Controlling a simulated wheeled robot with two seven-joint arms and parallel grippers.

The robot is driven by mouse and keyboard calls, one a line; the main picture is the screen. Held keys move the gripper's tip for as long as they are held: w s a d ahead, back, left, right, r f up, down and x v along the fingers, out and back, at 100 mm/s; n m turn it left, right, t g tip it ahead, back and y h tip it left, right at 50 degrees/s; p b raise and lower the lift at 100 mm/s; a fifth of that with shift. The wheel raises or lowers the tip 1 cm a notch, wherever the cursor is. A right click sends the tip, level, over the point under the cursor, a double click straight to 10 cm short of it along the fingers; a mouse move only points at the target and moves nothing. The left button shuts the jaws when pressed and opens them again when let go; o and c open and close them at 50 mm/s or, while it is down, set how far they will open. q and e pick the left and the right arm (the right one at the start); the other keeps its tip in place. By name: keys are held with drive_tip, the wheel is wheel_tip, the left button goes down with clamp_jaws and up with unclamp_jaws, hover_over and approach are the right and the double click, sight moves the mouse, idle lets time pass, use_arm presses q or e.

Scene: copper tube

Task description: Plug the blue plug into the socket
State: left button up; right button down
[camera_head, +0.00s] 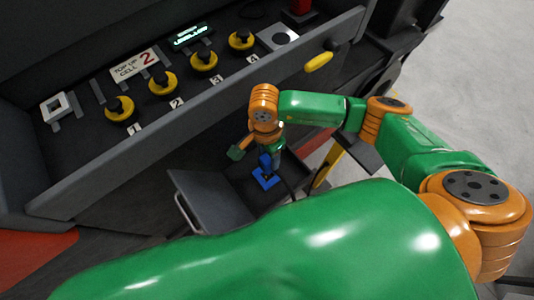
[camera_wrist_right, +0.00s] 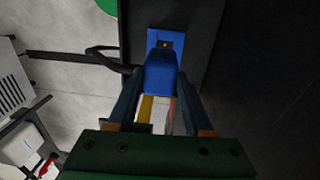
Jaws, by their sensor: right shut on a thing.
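The blue plug (camera_wrist_right: 162,74) sits between the two fingers of my right gripper (camera_wrist_right: 159,84), which is shut on it. A blue socket plate (camera_wrist_right: 154,36) with a small yellowish mark lies directly beyond the plug in the right wrist view. The plug's far end overlaps the plate; I cannot tell whether it is inserted or just in front. In the head view my right gripper (camera_head: 271,150) points down over the blue socket plate (camera_head: 266,179), and the plug is small and partly covered there. My left gripper is not in view.
A dark open drawer or box (camera_head: 208,200) surrounds the socket area. A black cable (camera_wrist_right: 98,52) runs left in the wrist view. Above is a console (camera_head: 180,130) with several yellow-ringed knobs (camera_head: 163,83). A yellow handle (camera_head: 318,62) is on its front. Grey floor lies right.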

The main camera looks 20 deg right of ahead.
drive_tip(key=shift+a+f+b, duration=0.2)
drive_tip(key=shift+f+b, duration=0.25)
drive_tip(key=shift+f, duration=0.15)
wheel_tip(320, 180, down, 3)
drive_tip(key=b, duration=0.2)
drive_tip(key=shift+d+f+b, duration=0.1)
drive_tip(key=shift+f+b, duration=0.1)
drive_tip(key=shift+b, duration=0.1)
drive_tip(key=shift+f+b, duration=0.3)
drive_tip(key=shift+f, duration=0.2)
drive_tip(key=shift+b, duration=0.45)
idle(0.9)
drive_tip(key=shift+f+b, duration=0.6)
drive_tip(key=shift+b, duration=0.05)
drive_tip(key=c, duration=0.6)
unclamp_jaws()
drive_tip(key=o, duration=0.3)
drive_tip(key=shift+o, duration=0.2)
